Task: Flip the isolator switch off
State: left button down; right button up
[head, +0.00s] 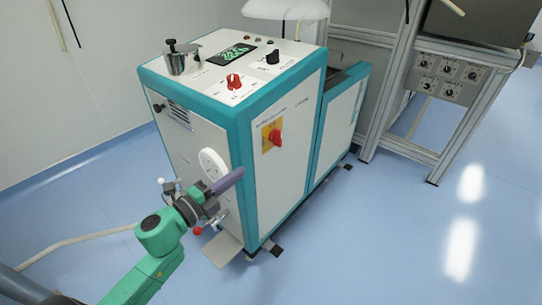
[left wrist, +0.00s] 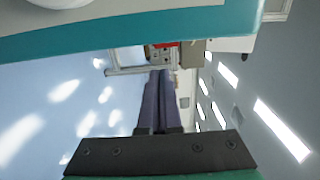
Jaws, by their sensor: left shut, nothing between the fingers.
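The isolator switch is most likely the red rotary knob (head: 276,137) on a yellow plate on the right-hand side face of the white and teal machine (head: 185,135). Its handle position is too small to read surely. My left gripper (head: 240,172) has its purple fingers together and empty. In the head view it appears in front of the machine's near face, by the teal corner, lower than the knob and left of it, apart from it. In the left wrist view the shut fingers (left wrist: 160,76) point past the machine's teal edge (left wrist: 130,28); the knob cannot be made out there. My right gripper is not in view.
The top panel has another red knob (head: 233,81), a black knob (head: 272,57), a green display (head: 232,54) and a metal pot (head: 183,62). A white round part (head: 213,163) is on the near face. A metal frame (head: 390,90) stands right; blue floor there is clear.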

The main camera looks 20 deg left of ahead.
aim_at(278, 144)
pick_arm(q)
jog(key=shift+w, duration=0.1)
jog(key=x, duration=1.3)
jog(key=shift+w, duration=0.2)
jog(key=shift+w+d, duration=0.1)
jog(key=shift+w, duration=0.2)
